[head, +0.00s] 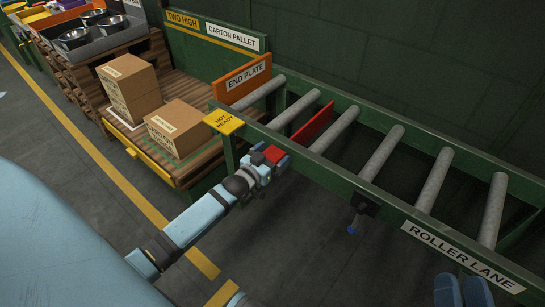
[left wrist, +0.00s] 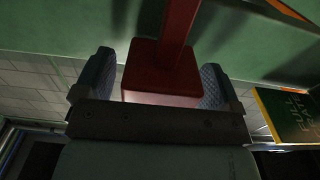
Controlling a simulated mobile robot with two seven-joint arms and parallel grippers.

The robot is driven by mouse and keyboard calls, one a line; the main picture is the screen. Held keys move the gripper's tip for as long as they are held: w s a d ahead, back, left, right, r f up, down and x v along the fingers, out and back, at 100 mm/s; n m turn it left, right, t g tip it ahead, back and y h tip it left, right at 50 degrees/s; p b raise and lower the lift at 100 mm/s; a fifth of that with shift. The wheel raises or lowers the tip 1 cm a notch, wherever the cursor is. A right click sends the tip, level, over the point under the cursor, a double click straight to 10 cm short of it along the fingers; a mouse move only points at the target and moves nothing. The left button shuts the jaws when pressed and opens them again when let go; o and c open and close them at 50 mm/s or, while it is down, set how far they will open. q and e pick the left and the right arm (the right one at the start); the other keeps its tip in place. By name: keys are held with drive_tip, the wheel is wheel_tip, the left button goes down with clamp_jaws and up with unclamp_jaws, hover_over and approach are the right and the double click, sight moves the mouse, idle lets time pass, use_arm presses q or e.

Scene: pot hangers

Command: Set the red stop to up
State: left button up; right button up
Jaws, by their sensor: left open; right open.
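The red stop shows as a red plate (head: 313,122) between two rollers of the roller lane. A red block (head: 274,153) sits at the lane's near green rail. In the left wrist view the block (left wrist: 160,72) has a red bar running up from it. My left gripper (head: 271,160) is at this block, with one blue finger on each side of it. The jaws are open; whether the fingers touch the block I cannot tell. My right gripper (head: 463,290) is open and empty at the bottom right, in front of the lane.
The roller lane's green rail (head: 390,200) runs to the lower right. A black bracket with a blue knob (head: 351,230) hangs under it. An orange end plate (head: 242,82) and two cartons (head: 130,85) stand further left.

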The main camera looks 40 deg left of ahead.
use_arm(q)
drive_tip(key=shift+w, duration=0.1)
drive_tip(key=c, duration=1.3)
drive_tip(key=shift+r, duration=0.15)
drive_tip(key=shift+r+p, duration=0.4)
drive_tip(key=shift+p, duration=0.25)
wheel_tip(320, 180, up, 3)
drive_tip(key=p, duration=0.3)
drive_tip(key=shift+f, duration=0.2)
wheel_tip(320, 180, up, 3)
drive_tip(key=p, duration=0.3)
use_arm(e)
drive_tip(key=s+d+f+g+h, duration=0.1)
drive_tip(key=d+f+g+h, duration=0.3)
drive_tip(key=f, duration=0.6)
drive_tip(key=shift+s+d+f+g+h, duration=0.2)
drive_tip(key=shift+s+d+g+h, duration=0.2)
drive_tip(key=shift+g, duration=0.2)
